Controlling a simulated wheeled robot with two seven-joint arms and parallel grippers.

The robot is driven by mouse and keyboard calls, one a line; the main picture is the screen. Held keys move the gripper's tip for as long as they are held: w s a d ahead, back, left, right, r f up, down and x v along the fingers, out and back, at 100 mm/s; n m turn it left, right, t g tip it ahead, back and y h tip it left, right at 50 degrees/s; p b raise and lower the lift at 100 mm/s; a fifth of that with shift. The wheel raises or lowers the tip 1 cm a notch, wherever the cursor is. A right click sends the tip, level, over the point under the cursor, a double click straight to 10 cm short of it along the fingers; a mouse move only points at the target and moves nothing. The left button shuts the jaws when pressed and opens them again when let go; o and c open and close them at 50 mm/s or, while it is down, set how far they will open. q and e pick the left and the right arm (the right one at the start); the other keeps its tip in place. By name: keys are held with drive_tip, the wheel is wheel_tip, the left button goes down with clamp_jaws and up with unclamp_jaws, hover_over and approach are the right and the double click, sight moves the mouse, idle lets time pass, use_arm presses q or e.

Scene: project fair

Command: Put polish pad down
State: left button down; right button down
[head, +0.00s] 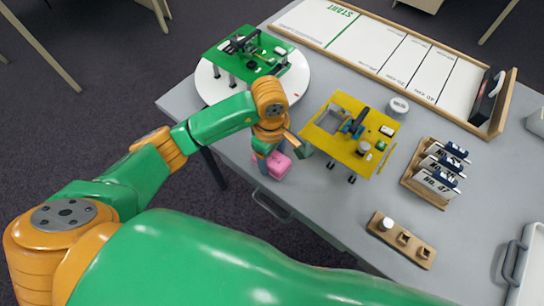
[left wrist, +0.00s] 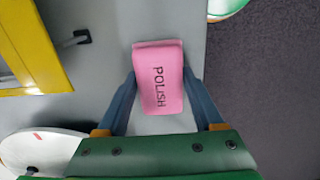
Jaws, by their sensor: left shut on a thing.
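The polish pad (left wrist: 158,80) is a pink block with the word POLISH on it, seen in the left wrist view between my left gripper's fingers. My left gripper (left wrist: 160,92) is shut on it, one blue finger against each side. In the head view the pink pad (head: 273,166) shows below my left gripper (head: 270,158), near the front edge of the grey table (head: 320,215). I cannot tell whether the pad touches the table top. My right gripper is not in view.
A yellow board on legs (head: 340,150) stands just right of the pad. A green board (head: 232,68) stands on a white round plate (head: 300,75) behind. A wooden block (head: 412,250), a rack of cards (head: 412,185) and a long START tray (head: 425,100) lie further right.

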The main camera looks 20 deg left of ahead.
sight(273, 157)
use_arm(q)
drive_tip(key=shift+s+f, duration=0.3)
drive_tip(key=shift+f, duration=0.15)
drive_tip(key=shift+c, duration=0.6)
unclamp_jaws()
drive_tip(key=shift+s, duration=0.1)
drive_tip(key=shift+o, duration=0.5)
drive_tip(key=shift+d, duration=0.1)
drive_tip(key=shift+f, duration=0.1)
drive_tip(key=shift+r, duration=0.25)
drive_tip(key=shift+r+p, duration=0.55)
drive_tip(key=shift+p, duration=0.15)
drive_tip(key=r, duration=0.1)
drive_tip(key=w+r+b, duration=0.1)
drive_tip(key=r, duration=0.1)
drive_tip(key=shift+r, duration=0.2)
wheel_tip(273, 157, up, 8)
drive_tip(key=p, duration=0.1)
drive_tip(key=shift+a+r, duration=0.2)
